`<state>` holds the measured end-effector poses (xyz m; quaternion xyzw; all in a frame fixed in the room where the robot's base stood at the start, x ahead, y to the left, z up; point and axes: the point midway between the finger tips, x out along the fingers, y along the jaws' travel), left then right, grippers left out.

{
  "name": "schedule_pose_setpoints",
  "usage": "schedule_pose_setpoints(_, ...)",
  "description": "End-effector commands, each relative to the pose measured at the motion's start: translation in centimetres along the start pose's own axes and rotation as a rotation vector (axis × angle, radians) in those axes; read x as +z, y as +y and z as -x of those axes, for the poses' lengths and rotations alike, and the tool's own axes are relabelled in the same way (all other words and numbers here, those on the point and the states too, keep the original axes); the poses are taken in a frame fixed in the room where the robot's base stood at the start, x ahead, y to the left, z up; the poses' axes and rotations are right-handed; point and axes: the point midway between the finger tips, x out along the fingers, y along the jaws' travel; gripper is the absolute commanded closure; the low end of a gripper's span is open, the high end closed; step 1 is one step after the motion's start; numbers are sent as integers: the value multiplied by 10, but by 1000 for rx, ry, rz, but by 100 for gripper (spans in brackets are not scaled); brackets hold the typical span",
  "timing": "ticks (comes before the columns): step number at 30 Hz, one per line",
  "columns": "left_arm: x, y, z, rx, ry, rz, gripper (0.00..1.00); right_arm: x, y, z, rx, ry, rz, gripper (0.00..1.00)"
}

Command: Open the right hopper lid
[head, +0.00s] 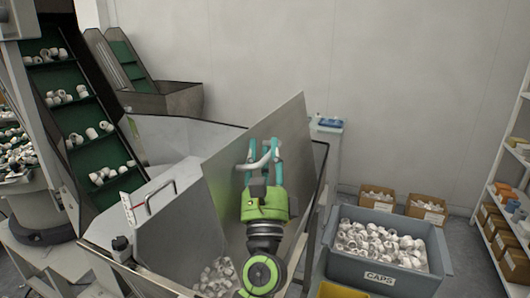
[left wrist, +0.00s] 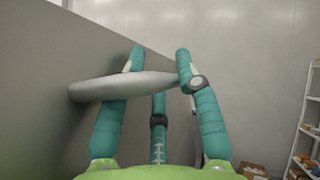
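The right hopper lid (head: 275,123) is a large flat grey panel standing steeply tilted over the hopper. Its pale bar handle (head: 262,158) crosses in front of the panel. My left gripper (head: 262,150), green with teal fingers, is at this handle. In the left wrist view the handle (left wrist: 125,87) runs across the teal fingers, in front of the left one and against the right one. The fingers are fairly straight and apart; I cannot tell whether they clamp the bar. The lid (left wrist: 45,90) fills the left of that view. My right gripper is not in view.
A grey panel (head: 180,235) with its own handle (head: 160,196) stands left of the gripper. White caps (head: 215,275) lie in the hopper below. A grey caps bin (head: 385,281), cardboard boxes (head: 428,209) and a shelf (head: 510,215) are to the right. A green conveyor (head: 80,115) rises at left.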

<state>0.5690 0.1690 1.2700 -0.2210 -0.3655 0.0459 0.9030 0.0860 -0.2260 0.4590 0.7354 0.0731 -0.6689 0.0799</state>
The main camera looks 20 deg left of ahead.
Motion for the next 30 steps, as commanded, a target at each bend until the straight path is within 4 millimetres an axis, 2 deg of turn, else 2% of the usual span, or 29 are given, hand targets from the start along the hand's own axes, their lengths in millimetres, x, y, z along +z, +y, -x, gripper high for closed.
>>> schedule_pose_setpoints(5, -3, 2, 24, 3, 7, -3, 70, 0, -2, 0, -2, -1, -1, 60)
schedule_pose_setpoints(12, -2, 0, 75, 0, 5, -3, 70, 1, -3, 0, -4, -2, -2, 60)
schedule_pose_setpoints(18, -1, 0, 107, 0, 3, -1, 70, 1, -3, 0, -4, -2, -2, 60)
schedule_pose_setpoints(24, 0, -1, 119, 0, -1, 1, 70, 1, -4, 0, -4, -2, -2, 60)
schedule_pose_setpoints(30, 1, -1, 119, 0, -2, 1, 70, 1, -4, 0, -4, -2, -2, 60)
